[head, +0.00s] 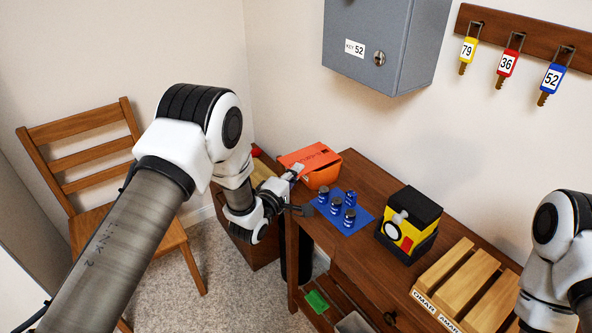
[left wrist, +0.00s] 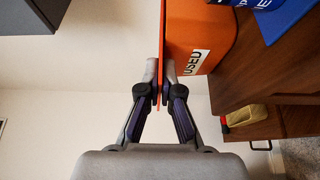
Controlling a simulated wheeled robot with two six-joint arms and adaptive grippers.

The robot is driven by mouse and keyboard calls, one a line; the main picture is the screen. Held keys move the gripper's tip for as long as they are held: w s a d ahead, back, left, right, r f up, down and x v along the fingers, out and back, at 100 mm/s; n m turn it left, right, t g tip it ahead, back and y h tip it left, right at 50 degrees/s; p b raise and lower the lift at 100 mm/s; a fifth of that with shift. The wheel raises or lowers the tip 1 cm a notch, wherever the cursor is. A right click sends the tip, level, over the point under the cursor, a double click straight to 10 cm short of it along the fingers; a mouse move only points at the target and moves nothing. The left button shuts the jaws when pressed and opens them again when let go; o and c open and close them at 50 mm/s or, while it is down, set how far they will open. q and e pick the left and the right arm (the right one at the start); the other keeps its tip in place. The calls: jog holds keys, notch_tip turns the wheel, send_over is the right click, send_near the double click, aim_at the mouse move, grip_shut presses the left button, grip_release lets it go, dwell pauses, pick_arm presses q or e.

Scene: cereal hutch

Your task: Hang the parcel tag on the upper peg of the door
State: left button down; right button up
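I cannot make out a parcel tag or a door peg in either view. My left gripper (head: 291,186) is at the left end of the wooden desk, beside an orange box (head: 324,175). In the left wrist view the fingers (left wrist: 160,90) are close together, with a thin orange panel (left wrist: 160,55) between them. This panel lies against the orange box (left wrist: 205,30), which bears a white "USED" label. Whether it is part of the box is unclear. My right arm shows at the right edge, but its gripper is out of view.
A grey wall cabinet (head: 366,40) marked "KEY 52" hangs above. A rack (head: 530,35) holds yellow, red and blue keys. The desk bears a blue mat (head: 364,217) with small blue items, a yellow-black box (head: 405,232) and a slatted wooden tray (head: 447,262). A chair (head: 85,150) stands left.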

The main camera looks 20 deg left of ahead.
pick_arm(q)
jog(key=shift+s, duration=0.1)
jog(key=shift+f, duration=0.15)
jog(key=c, duration=1.3)
grip_release()
